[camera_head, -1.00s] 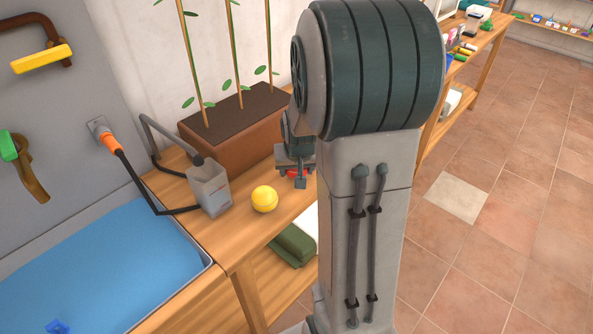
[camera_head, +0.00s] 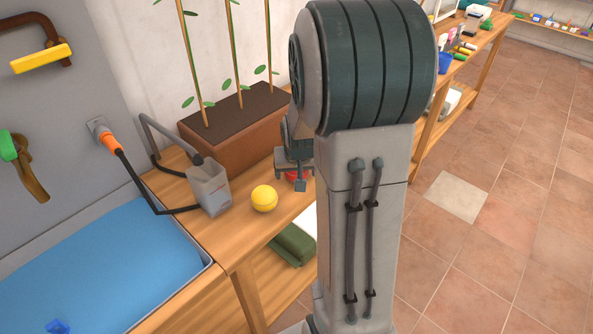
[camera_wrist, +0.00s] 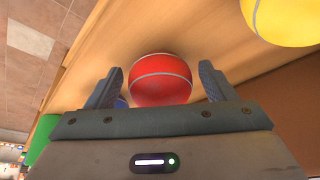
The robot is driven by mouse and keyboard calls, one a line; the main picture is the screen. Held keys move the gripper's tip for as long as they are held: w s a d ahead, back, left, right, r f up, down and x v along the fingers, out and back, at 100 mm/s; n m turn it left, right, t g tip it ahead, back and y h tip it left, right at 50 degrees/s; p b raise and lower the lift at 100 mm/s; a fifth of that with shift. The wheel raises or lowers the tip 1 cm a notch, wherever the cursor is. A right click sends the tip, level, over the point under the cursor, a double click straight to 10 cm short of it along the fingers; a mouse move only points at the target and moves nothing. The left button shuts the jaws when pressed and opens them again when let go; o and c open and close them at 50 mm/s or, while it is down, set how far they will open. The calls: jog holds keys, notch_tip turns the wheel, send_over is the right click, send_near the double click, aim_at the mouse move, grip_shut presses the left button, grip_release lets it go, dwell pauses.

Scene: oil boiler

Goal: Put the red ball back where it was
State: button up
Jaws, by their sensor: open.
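The red ball (camera_wrist: 160,80) rests on the wooden table. In the wrist view it lies just ahead of and between the two open fingers of my gripper (camera_wrist: 160,85), with a gap on each side. In the head view only a small part of the red ball (camera_head: 291,176) shows beneath my gripper (camera_head: 297,182). The rest of it is hidden by my gripper and arm. A yellow ball (camera_head: 264,198) sits on the table to the left of the red one. It also shows at the upper right of the wrist view (camera_wrist: 285,18).
A brown planter (camera_head: 235,140) with tall stems stands behind the balls. A grey box-shaped device (camera_head: 209,188) with a bent pipe stands left of the yellow ball. A basin of blue liquid (camera_head: 100,265) is at the lower left. Folded green cloth (camera_head: 293,245) lies on the lower shelf.

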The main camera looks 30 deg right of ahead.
jog(key=v, duration=1.2)
jog(key=s+a+n+g+y, duration=0.1)
jog(key=s+a+n, duration=0.3)
jog(key=s+a, duration=0.8)
jog(key=shift+s+r+y, duration=0.15)
jog(key=shift+s+y, duration=0.15)
jog(key=shift+s, duration=0.6)
